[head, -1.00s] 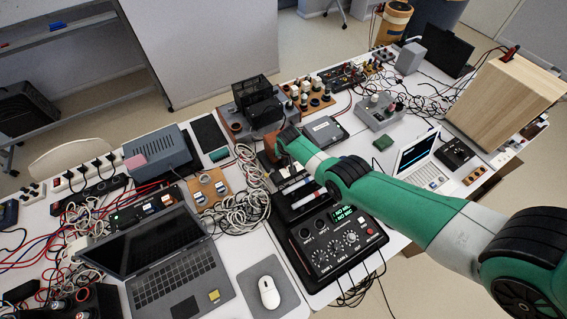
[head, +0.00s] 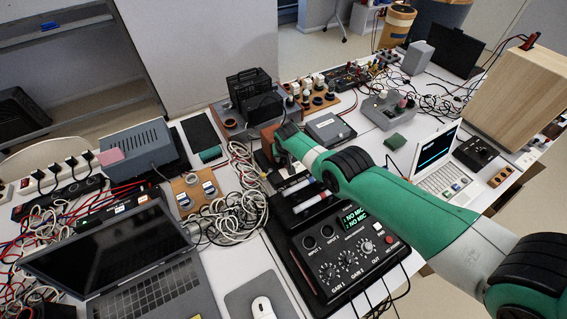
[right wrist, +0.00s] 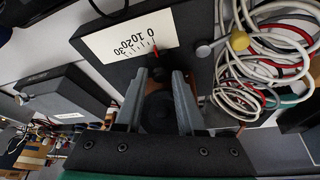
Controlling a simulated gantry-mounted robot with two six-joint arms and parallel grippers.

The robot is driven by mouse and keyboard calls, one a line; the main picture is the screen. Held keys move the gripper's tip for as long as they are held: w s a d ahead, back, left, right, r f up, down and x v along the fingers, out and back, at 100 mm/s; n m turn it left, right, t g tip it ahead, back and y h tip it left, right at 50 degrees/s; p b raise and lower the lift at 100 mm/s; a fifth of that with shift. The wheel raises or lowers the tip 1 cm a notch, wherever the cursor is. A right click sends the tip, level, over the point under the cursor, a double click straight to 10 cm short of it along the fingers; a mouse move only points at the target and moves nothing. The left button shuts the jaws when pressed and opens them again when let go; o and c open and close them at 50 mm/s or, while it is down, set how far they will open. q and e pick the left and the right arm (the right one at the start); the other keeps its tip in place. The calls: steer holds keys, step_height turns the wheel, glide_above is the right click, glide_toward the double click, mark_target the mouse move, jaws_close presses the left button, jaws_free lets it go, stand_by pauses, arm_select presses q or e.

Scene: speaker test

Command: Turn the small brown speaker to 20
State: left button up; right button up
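The small brown speaker (head: 267,135) stands in the middle of the table in the head view, mostly hidden by my right gripper (head: 282,146). In the right wrist view my right gripper (right wrist: 160,75) has its two grey fingers apart, with a dark round part (right wrist: 160,108) between them. Brown edges show just outside the fingers. I cannot tell whether the fingers touch the speaker. Ahead of the fingertips is a white scale (right wrist: 125,38) marked 0, 10, 20, 30. A red pointer (right wrist: 155,49) lies near its 0 end. My left gripper is not in view.
Coiled pale cables (head: 236,205) lie left of the speaker, and a black audio box (head: 335,250) stands in front. A dark grey device (head: 330,129) is to the right, and a black finned unit (head: 256,97) behind. Free room around the speaker is small.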

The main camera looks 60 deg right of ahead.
jaws_close()
stand_by(1.4)
